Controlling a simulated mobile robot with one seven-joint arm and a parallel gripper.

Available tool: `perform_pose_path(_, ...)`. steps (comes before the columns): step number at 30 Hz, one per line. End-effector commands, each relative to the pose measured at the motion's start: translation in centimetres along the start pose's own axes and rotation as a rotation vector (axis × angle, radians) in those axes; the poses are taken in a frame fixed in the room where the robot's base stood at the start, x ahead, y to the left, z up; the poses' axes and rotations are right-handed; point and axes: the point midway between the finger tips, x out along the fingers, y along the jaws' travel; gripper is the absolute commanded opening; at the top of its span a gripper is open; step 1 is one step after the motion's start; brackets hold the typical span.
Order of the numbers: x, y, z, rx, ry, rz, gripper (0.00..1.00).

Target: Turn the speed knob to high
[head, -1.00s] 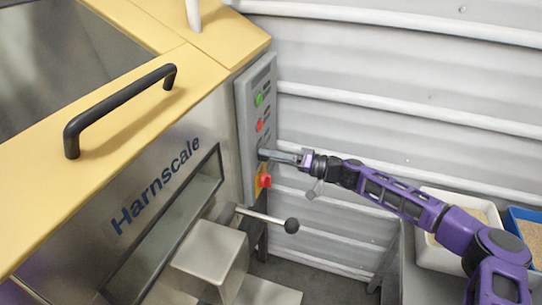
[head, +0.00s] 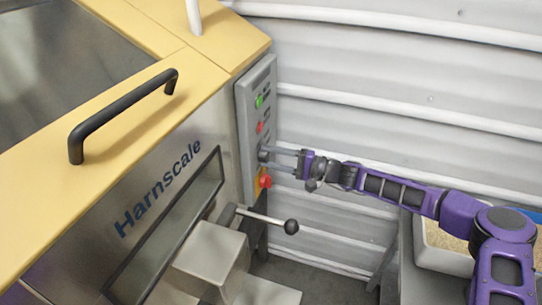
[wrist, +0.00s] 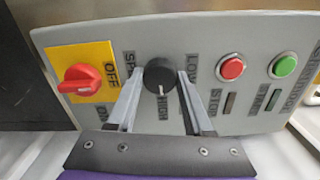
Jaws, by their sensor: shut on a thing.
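The black speed knob (wrist: 159,74) is on the grey control panel (wrist: 215,55). In the wrist view its white pointer line points down at the word HIGH; LOW is on its right. My gripper (head: 271,157) reaches the panel from the right in the head view. Its two fingers are on opposite sides of the knob and shut on it. In the head view the fingers mostly hide the knob.
A red switch on a yellow plate (wrist: 84,78) is left of the knob in the wrist view. A red button (wrist: 231,68) and a green button (wrist: 282,66) are to the right. A ball-ended lever (head: 291,226) sticks out below my gripper.

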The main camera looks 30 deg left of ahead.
Motion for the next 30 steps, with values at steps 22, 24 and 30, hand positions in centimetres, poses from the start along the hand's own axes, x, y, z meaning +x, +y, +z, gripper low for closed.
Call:
perform_pose_path(22, -0.01, 0.08, 0.03, 0.084, -0.001, 0.000, 0.00)
perform_pose_path(24, -0.01, 0.08, 0.02, 0.084, -0.001, 0.000, 0.64)
perform_pose_path(30, 0.00, 0.04, 0.02, 0.083, -0.001, 0.000, 0.81)
